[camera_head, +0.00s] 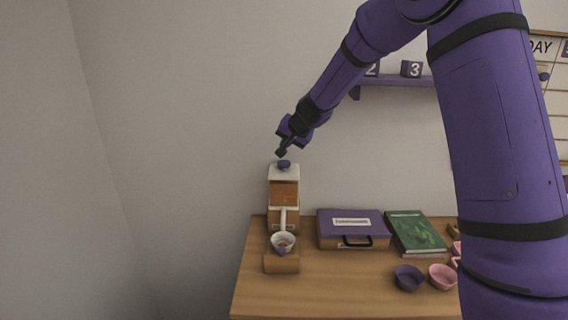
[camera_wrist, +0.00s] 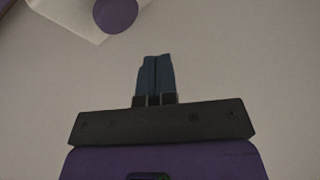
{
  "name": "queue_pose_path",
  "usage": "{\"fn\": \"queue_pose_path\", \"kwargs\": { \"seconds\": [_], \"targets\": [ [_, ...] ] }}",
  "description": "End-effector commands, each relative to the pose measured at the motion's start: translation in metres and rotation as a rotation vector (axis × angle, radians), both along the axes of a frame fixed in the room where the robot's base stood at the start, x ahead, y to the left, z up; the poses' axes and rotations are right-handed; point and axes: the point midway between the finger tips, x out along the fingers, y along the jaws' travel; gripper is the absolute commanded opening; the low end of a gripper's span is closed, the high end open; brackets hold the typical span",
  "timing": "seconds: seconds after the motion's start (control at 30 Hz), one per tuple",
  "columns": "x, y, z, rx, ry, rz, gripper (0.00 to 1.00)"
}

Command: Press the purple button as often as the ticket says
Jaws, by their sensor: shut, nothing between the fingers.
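The purple button (camera_head: 284,164) is a round knob on the white top of the coffee machine (camera_head: 284,192), at the left of the cart. It also shows at the top of the wrist view (camera_wrist: 115,14), on a white surface. My gripper (camera_head: 281,153) is shut and empty, a little above the button in the head view. In the wrist view its closed fingertips (camera_wrist: 155,57) are apart from the button. I cannot make out a ticket that states a number of presses.
A cup (camera_head: 283,241) sits at the machine's front. A purple-topped case (camera_head: 352,224), a green book (camera_head: 416,232), a purple bowl (camera_head: 409,277) and a pink bowl (camera_head: 443,276) are on the wooden cart top (camera_head: 340,290). A wall shelf (camera_head: 398,81) holds number blocks. My arm hides the right side.

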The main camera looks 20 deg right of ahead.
Motion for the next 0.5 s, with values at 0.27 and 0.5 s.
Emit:
{"fn": "queue_pose_path", "kwargs": {
  "seconds": [0.27, 0.5],
  "targets": [
    [0.001, -0.001, -0.021, 0.001, 0.0, -0.002, 0.0],
    [0.0, -0.001, -0.028, 0.0, 0.0, -0.002, 0.0]
  ]
}}
